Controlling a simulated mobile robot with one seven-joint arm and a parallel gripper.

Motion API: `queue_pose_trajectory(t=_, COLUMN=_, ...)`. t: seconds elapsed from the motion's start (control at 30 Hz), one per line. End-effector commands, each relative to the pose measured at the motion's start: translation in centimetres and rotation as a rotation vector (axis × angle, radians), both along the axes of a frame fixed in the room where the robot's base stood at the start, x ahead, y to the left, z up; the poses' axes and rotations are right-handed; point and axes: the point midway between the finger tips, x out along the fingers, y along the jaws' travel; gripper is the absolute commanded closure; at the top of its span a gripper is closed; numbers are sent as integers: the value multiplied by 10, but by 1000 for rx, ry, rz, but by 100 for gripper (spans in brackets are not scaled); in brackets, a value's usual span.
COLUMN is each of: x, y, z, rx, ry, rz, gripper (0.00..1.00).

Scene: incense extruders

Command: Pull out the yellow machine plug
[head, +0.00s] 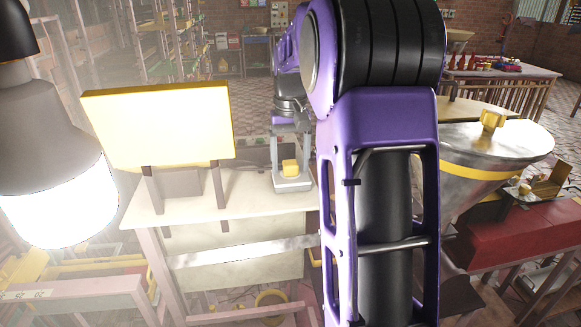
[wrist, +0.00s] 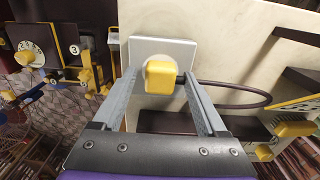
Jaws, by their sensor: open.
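The yellow plug (wrist: 160,77) is a rounded block set against a light grey square socket plate (wrist: 178,48) in the wrist view. A dark cable (wrist: 265,92) loops out on its right side. My gripper (wrist: 161,82) is open, with one grey finger on each side of the plug; gaps appear between the fingers and the plug, and I see no clear contact. In the head view the plug (head: 290,168) shows small between the fingers of my gripper (head: 291,160), above the plate (head: 293,185) on the pale table.
A bright yellow-edged panel (head: 160,125) stands on the pale table (head: 225,205) to the left of my gripper. A large metal funnel (head: 490,155) with a yellow band is at the right. Numbered dark and yellow parts (wrist: 75,50) are at the left in the wrist view.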

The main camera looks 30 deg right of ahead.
Motion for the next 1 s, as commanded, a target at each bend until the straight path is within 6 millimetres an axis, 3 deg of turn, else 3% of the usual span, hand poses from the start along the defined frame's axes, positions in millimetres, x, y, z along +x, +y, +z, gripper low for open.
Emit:
queue_pose_trajectory(t=0.27, x=0, y=0, z=0, rx=0, ry=0, rz=0, gripper=25)
queue_pose_trajectory(t=0.7, x=0, y=0, z=0, rx=0, ry=0, rz=0, gripper=100)
queue_pose_trajectory(t=1.0, x=0, y=0, z=0, rx=0, ry=-1, rz=0, gripper=100)
